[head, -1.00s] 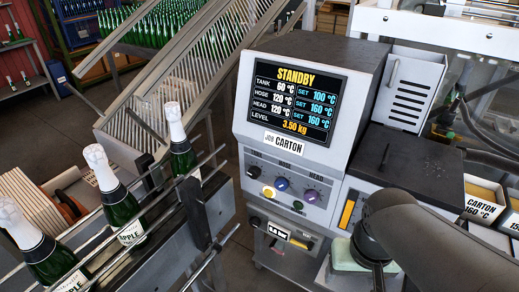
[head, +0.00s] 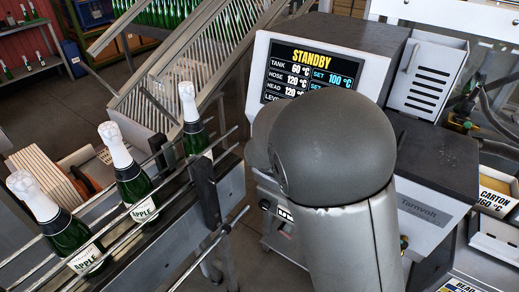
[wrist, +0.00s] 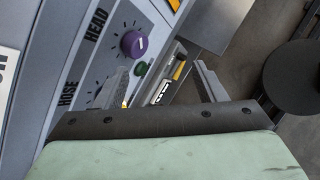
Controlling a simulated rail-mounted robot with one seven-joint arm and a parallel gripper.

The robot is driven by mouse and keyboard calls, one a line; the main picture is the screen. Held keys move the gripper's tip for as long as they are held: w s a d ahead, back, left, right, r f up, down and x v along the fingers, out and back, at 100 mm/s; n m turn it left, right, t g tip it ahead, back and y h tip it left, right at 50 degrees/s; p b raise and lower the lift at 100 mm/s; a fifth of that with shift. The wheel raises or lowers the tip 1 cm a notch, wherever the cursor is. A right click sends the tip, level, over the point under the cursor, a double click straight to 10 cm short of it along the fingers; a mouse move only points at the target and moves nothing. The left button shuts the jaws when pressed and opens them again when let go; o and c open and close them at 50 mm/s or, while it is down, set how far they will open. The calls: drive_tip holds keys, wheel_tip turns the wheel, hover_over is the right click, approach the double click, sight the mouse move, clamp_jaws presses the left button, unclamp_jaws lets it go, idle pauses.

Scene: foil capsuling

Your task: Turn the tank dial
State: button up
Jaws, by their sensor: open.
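The tank dial shows in neither current view; my arm covers the dial row in the head view. The machine's screen (head: 312,72) reads STANDBY, with TANK 60 °C and SET 100 °C. In the wrist view, the purple HEAD dial (wrist: 134,44) stands on the grey panel, just beyond the left finger of my gripper (wrist: 161,78). The HOSE label and its tick marks show left of that finger; the hose dial itself is hidden. My gripper is open, with fingers wide apart and nothing seen between them.
A green button (wrist: 141,69) sits beside the purple dial. In the head view, several foil-topped bottles (head: 131,177) stand along a railed conveyor (head: 215,195) at left. A CARTON 160 °C bin (head: 494,199) is at right.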

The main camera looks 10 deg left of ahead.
drive_tip(key=w+a+f+n+t, duration=0.2)
drive_tip(key=w+a+n+t, duration=0.3)
drive_tip(key=a, duration=0.5)
drive_tip(key=w+a+f+n+t, duration=0.1)
drive_tip(key=w+a+n+t, duration=0.15)
drive_tip(key=a+n, duration=0.65)
drive_tip(key=w+d+f+m+p, duration=0.1)
drive_tip(key=w+d+f, duration=0.3)
drive_tip(key=w, duration=0.5)
drive_tip(key=shift+w+d+f+p, duration=0.15)
drive_tip(key=shift+d+f+p, duration=0.3)
drive_tip(key=shift+p, duration=0.3)
drive_tip(key=shift+c, duration=0.3)
drive_tip(key=c, duration=0.9)
